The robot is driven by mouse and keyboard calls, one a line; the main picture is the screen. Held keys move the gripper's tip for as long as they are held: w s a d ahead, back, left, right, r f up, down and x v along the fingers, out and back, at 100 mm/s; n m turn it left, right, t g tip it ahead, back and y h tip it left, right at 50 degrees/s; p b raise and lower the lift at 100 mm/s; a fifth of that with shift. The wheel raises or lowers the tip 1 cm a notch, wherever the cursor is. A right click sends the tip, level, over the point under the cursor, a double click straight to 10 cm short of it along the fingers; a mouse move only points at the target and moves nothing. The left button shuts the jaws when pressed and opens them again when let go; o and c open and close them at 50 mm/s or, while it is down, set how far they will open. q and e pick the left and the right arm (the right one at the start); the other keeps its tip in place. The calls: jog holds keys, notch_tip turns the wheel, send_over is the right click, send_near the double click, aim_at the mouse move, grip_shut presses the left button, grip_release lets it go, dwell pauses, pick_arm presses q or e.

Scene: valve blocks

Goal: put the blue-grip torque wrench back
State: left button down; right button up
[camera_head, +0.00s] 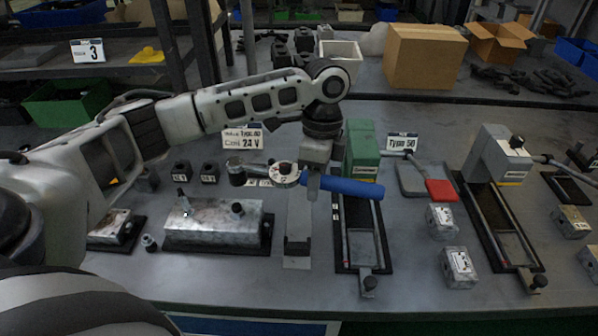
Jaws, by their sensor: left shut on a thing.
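The blue-grip torque wrench (345,187) is held level above the middle of the bench, its blue handle pointing right and its round metal head (285,175) pointing left. My left gripper (313,180) points down and is shut on the wrench between the head and the blue grip. A dark socket-like piece (237,172) shows at the left of the head; I cannot tell whether it is joined to the wrench. A narrow grey metal stand (297,257) is below the gripper, partly hidden. My right gripper is not in view.
A metal valve block (213,224) sits on a black mat at left. Another grey unit (497,155) and small metal blocks (458,266) stand further right. Cardboard boxes (425,58) are behind.

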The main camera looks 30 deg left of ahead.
pick_arm(q)
jog(key=w+a+f+m+y, duration=0.1)
jog(key=a+m, duration=0.2)
jog(key=m, duration=0.4)
jog(key=w+a+f+m+t+y, duration=0.1)
jog(key=w+a+f+m, duration=0.1)
jog(key=m, duration=0.6)
jog(key=shift+w+a+f, duration=0.3)
jog(key=shift+a, duration=0.25)
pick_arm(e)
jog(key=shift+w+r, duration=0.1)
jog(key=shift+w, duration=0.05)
pick_arm(q)
jog(key=shift+s, duration=0.15)
jog(key=shift+f+b, duration=0.65)
jog(key=shift+f, duration=1.7)
jog(key=shift+d+f, duration=0.1)
jog(key=shift+f, duration=0.05)
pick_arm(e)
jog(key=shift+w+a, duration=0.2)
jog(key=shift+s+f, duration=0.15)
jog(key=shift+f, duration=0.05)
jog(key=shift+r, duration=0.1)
